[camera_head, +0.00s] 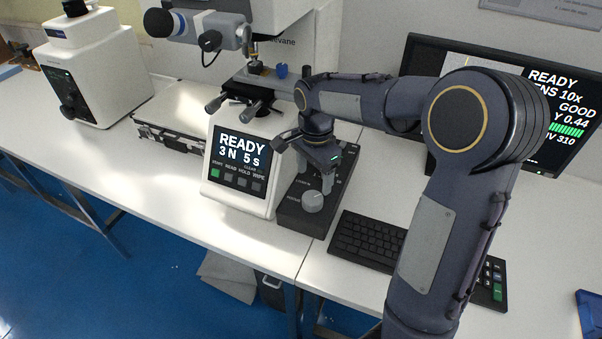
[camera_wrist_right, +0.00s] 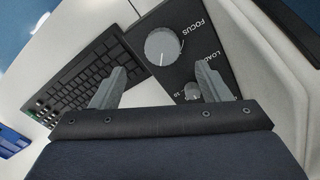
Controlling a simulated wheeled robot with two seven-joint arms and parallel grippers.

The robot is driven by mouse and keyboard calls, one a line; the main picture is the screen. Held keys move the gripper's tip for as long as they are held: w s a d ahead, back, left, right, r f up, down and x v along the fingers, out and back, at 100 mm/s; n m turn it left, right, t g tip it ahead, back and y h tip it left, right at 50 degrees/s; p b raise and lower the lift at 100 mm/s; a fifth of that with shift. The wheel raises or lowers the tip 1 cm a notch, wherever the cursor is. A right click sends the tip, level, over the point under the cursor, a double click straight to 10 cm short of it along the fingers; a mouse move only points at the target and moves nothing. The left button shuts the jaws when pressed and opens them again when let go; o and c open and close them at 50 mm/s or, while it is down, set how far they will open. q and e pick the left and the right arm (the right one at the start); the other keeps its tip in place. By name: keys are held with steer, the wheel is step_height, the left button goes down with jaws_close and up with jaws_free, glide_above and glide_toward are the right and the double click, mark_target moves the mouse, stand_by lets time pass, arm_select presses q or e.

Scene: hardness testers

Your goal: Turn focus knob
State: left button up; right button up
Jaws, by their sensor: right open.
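The focus knob (camera_head: 313,201) is a round light-grey dial on the near end of a black control box (camera_head: 293,215). In the right wrist view the focus knob (camera_wrist_right: 163,46) lies beyond the fingertips, roughly midway between them, beside the printed word FOCUS. My right gripper (camera_head: 315,174) points down over the control box, just behind the knob in the head view. In the right wrist view my right gripper (camera_wrist_right: 160,69) is open with nothing between its fingers. Whether a finger touches the box cannot be told. My left gripper is not in view.
A smaller load knob (camera_wrist_right: 191,91) sits close to one finger. A keyboard (camera_head: 368,241) lies right of the box. The tester's display panel (camera_head: 238,160) reads READY, 3 N 5 s. A monitor (camera_head: 545,110) stands at the back right. The white table's front left is clear.

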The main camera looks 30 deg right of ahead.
mark_target(312, 197)
steer(key=shift+w+f, duration=0.25)
steer(key=shift+f, duration=0.05)
steer(key=shift+s+f, duration=0.1)
steer(key=shift+f, duration=3.45)
steer(key=c, duration=1)
